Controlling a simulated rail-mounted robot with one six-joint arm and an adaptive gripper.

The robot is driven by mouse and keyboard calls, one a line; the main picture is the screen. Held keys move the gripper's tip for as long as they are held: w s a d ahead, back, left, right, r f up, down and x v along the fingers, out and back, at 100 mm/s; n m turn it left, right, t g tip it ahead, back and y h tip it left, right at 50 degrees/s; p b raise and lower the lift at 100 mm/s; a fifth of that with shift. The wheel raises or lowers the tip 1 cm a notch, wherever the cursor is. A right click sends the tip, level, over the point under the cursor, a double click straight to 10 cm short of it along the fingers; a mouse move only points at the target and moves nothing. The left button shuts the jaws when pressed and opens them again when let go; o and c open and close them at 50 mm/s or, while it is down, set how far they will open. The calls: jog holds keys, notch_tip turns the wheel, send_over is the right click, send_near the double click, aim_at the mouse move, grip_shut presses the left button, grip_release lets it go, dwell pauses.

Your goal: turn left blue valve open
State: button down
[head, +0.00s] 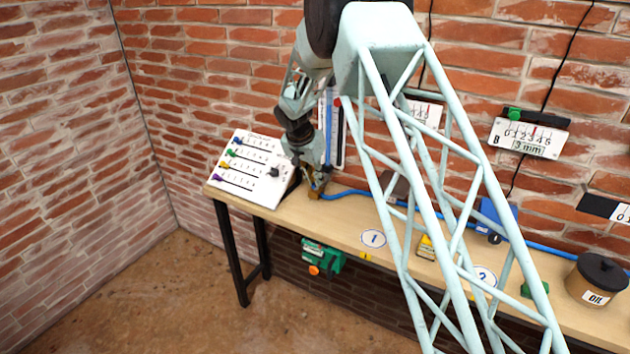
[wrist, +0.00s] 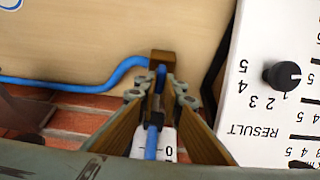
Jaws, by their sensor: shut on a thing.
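In the wrist view the left blue valve (wrist: 161,75) is a small blue piece at a brown fitting (wrist: 162,57), where a blue hose arrives from the left. My gripper (wrist: 160,96) is shut on it, with one finger on each side. The fingers hide most of the valve, so I cannot tell how far it is turned. In the head view my gripper (head: 315,182) points down at the back edge of the table, beside the white panel, and hides the valve there.
A white sloped panel (head: 250,168) with coloured sliders and a black knob (wrist: 282,76) stands close by. The blue hose (head: 350,193) runs right along the wooden table (head: 335,212). An oil pot (head: 596,278) stands at the far right. Gauges (head: 528,137) hang on the brick wall.

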jog(key=shift+n, duration=0.6)
jog(key=shift+d+n+y+p, duration=0.15)
jog(key=shift+n+y+p, duration=0.45)
jog(key=shift+n, duration=0.6)
jog(key=shift+r+n+y+p, duration=0.1)
jog(key=shift+n+y+p, duration=0.5)
jog(key=shift+n+p, duration=0.95)
jog(key=shift+d+n+y, duration=0.1)
jog(key=shift+n+y, duration=0.3)
jog(key=shift+n, duration=0.55)
jog(key=shift+f+n+y+b, duration=0.2)
jog(key=shift+n+y+b, duration=0.2)
jog(key=shift+n+b, duration=0.7)
jog(key=shift+w+n+y+b, duration=0.1)
jog(key=shift+n+y+b, duration=0.2)
jog(key=shift+n+b, duration=0.65)
jog(key=n+b, duration=0.1)
jog(key=b, duration=0.2)
jog(key=shift+d+g+b, duration=0.1)
jog(key=shift+g+b, duration=0.3)
jog(key=n+y+b, duration=0.1)
jog(key=n+b, duration=0.2)
jog(key=shift+g, duration=0.4)
jog(key=shift+r+n+g+b, duration=0.1)
jog(key=shift+n+g+b, duration=0.2)
jog(key=shift+n+b, duration=0.4)
